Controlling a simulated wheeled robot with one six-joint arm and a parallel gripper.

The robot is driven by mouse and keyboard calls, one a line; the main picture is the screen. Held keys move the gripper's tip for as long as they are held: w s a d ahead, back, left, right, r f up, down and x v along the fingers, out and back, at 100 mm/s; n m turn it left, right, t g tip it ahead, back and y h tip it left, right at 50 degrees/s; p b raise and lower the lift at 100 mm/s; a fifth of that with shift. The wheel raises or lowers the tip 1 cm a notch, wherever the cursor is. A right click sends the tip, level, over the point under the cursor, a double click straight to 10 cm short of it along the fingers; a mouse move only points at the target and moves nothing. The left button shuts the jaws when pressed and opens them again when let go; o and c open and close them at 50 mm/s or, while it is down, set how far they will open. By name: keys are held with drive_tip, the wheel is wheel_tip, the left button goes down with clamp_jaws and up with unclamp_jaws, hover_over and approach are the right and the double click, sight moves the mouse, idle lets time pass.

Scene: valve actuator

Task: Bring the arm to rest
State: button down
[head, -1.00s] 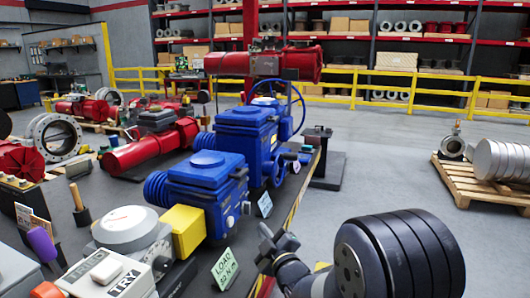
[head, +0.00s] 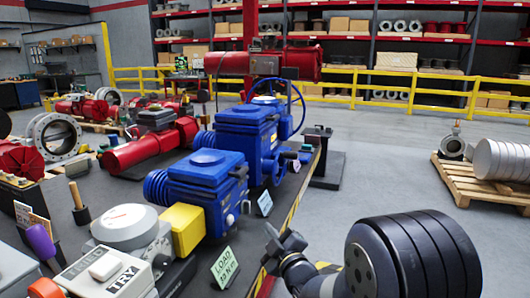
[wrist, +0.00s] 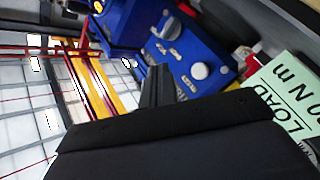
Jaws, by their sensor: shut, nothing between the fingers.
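My gripper (head: 274,236) is at the lower middle of the head view, in the air at the right of the workbench edge. Its dark fingers are together with nothing between them. In the wrist view the fingers (wrist: 157,84) show as one dark narrow shape pointing up the picture. The nearest blue actuator (head: 207,180) stands on the bench to the left of my gripper and beyond it. Its blue housing with knobs (wrist: 190,65) fills the upper middle of the wrist view. My gripper appears apart from it.
A green "LOAD" card (head: 225,267) stands on the bench left of my gripper; it also shows in the wrist view (wrist: 288,98). A yellow block (head: 184,229) adjoins the blue actuator. Open grey floor lies to the right, before a pallet (head: 480,187) with metal cylinders.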

drive_tip(key=a, duration=0.1)
drive_tip(key=w+a, duration=0.1)
drive_tip(key=a, duration=0.2)
drive_tip(key=shift+w+a+f+p, duration=0.1)
drive_tip(key=shift+w+a+p, duration=0.1)
drive_tip(key=shift+w+p, duration=0.1)
drive_tip(key=shift+f+b, duration=0.2)
drive_tip(key=shift+b, duration=1.35)
drive_tip(key=shift+r+b, duration=0.1)
drive_tip(key=shift+b, duration=0.7)
drive_tip(key=shift+s+d+r, duration=0.1)
drive_tip(key=shift+s+d, duration=0.1)
drive_tip(key=shift+d, duration=0.35)
drive_tip(key=shift+s+d+r, duration=0.1)
drive_tip(key=shift+s+d, duration=0.1)
drive_tip(key=shift+d, duration=0.35)
drive_tip(key=p, duration=0.1)
drive_tip(key=a+p, duration=0.2)
drive_tip(key=shift+w+r, duration=0.25)
drive_tip(key=shift+w, duration=0.15)
drive_tip(key=p, duration=0.2)
drive_tip(key=shift+p, duration=0.35)
